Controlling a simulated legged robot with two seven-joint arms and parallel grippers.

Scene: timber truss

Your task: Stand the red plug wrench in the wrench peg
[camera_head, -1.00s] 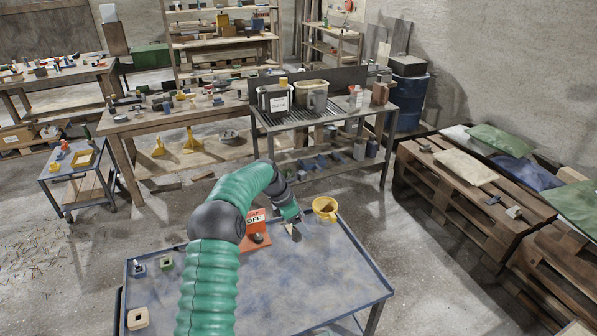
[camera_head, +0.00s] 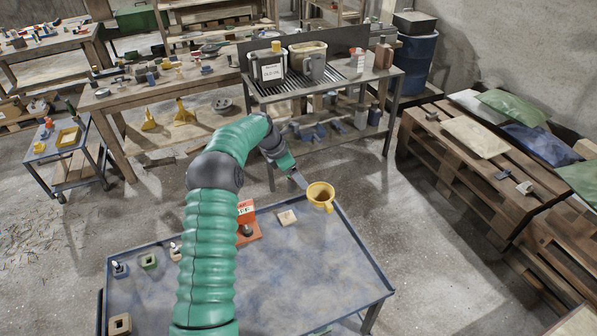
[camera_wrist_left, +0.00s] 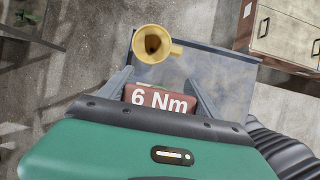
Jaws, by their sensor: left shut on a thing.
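My left gripper (camera_head: 298,180) is above the far edge of the blue-grey tray table (camera_head: 340,290), just up and left of a yellow cup-like piece (camera_head: 320,196). In the left wrist view the gripper (camera_wrist_left: 163,92) is shut on a red piece marked "6 Nm", the red plug wrench (camera_wrist_left: 160,98). Only its marked part shows; the rest is hidden. The yellow piece (camera_wrist_left: 153,44) is just beyond the fingers there, with a dark opening. I cannot tell which fixture is the wrench peg. My right gripper is not in view.
On the tray are a wooden block (camera_head: 287,217), a red stand with a sign (camera_head: 247,224), small blue (camera_head: 119,269) and green (camera_head: 149,261) holders, and a beige holed block (camera_head: 120,324). The tray's right half is clear. A metal-topped bench (camera_head: 350,92) stands behind.

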